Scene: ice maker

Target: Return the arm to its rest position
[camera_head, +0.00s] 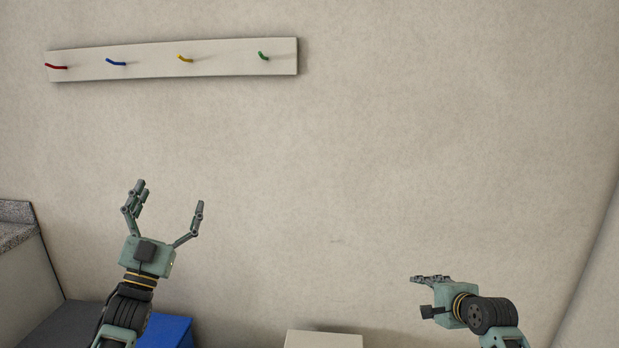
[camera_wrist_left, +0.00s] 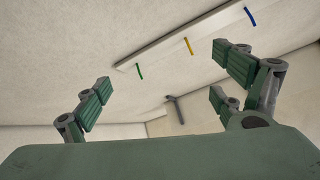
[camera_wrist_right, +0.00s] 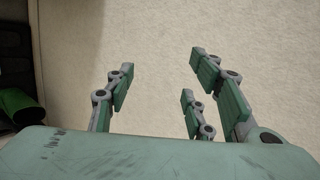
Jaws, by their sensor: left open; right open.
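My left gripper (camera_head: 168,205) points upward in the lower left of the head view. Its fingers are spread wide with nothing between them, and it is also open in the left wrist view (camera_wrist_left: 165,95). My right gripper (camera_head: 430,279) is at the lower right of the head view, turned sideways with its fingers pointing left. In the right wrist view (camera_wrist_right: 160,85) its fingers are apart and empty, facing a bare wall.
A white rack (camera_head: 220,60) with red, blue, yellow and green hooks hangs on the wall (camera_head: 400,160). A blue box (camera_head: 168,331) stands behind my left arm, a pale box (camera_head: 323,340) at the bottom centre. A stone counter (camera_head: 14,225) is at the left edge. The space between my grippers is clear.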

